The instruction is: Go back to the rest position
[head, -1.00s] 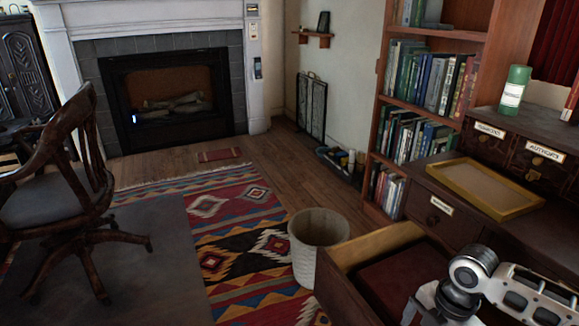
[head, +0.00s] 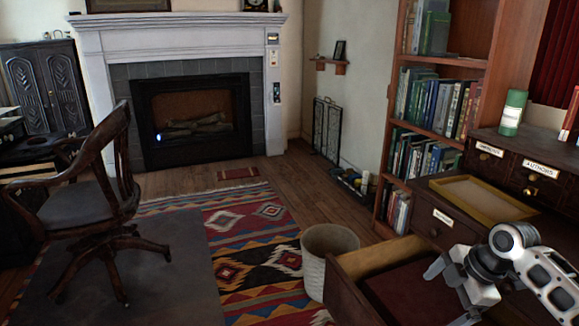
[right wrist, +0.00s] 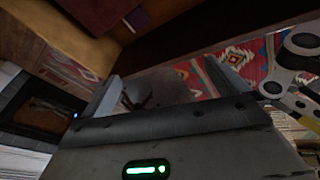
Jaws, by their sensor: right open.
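My right gripper (head: 450,292) is at the lower right of the head view, over the open drawer (head: 345,290) of the wooden desk. Its two fingers are apart with nothing between them, which also shows in the right wrist view (right wrist: 165,85). A dark red book (head: 405,290) lies in the drawer, partly hidden by the gripper. My left gripper is not in view.
A woven basket (head: 328,245) stands just left of the drawer. A yellow tray (head: 478,200) and green canister (head: 512,112) are on the desk. A bookshelf (head: 485,45) stands behind. A wooden chair (head: 95,200) is at left; the patterned rug (head: 250,250) between is clear.

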